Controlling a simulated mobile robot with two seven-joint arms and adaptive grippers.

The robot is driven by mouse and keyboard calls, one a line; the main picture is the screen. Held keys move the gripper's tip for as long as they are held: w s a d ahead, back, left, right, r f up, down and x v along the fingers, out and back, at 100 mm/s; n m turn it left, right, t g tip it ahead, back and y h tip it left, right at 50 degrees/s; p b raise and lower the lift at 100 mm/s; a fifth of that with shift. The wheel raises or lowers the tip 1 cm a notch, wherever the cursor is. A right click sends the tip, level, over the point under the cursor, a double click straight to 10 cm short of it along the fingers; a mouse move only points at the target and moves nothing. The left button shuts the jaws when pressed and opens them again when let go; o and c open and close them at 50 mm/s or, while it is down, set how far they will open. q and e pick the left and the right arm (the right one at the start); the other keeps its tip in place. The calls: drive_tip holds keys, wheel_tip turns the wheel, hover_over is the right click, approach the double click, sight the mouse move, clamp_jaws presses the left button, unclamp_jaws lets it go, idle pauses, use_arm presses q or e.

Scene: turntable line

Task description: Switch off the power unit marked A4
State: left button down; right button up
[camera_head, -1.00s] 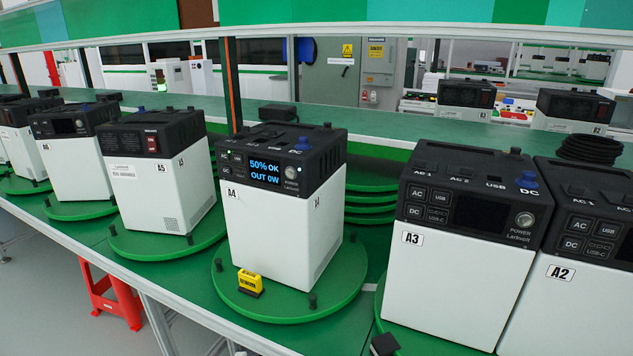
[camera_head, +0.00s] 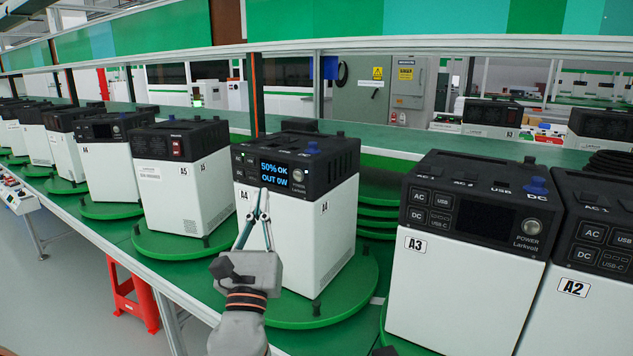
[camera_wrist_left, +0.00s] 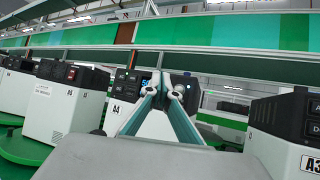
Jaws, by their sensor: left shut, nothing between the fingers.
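The power unit marked A4 (camera_head: 315,245) is a white box with a black top on a green turntable (camera_head: 335,300). Its lit screen (camera_head: 283,174) reads "50% OK, OUT 0W". A blue knob (camera_head: 312,148) sits on top. The round power button is hard to make out in the head view. My left gripper (camera_head: 264,192) is shut and empty, in front of A4's face just below the screen. Whether it touches the unit I cannot tell. In the left wrist view, the gripper (camera_wrist_left: 167,80) covers much of A4 (camera_wrist_left: 118,110).
Unit A3 (camera_head: 455,290) stands close on the right, with A2 (camera_head: 590,315) beyond it. Unit A5 (camera_head: 185,200) stands on the left, with several more units further left. A red stool (camera_head: 132,298) is under the bench. Stacked green discs (camera_head: 378,220) lie behind A4.

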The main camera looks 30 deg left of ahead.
sight(298, 176)
use_arm(q)
drive_tip(key=shift+s+r, duration=0.15)
drive_tip(key=shift+r, duration=0.35)
drive_tip(key=w+b, duration=0.1)
drive_tip(key=w, duration=0.7)
drive_tip(key=shift+w+d, duration=0.4)
drive_tip(key=shift+d, duration=0.05)
idle(0.8)
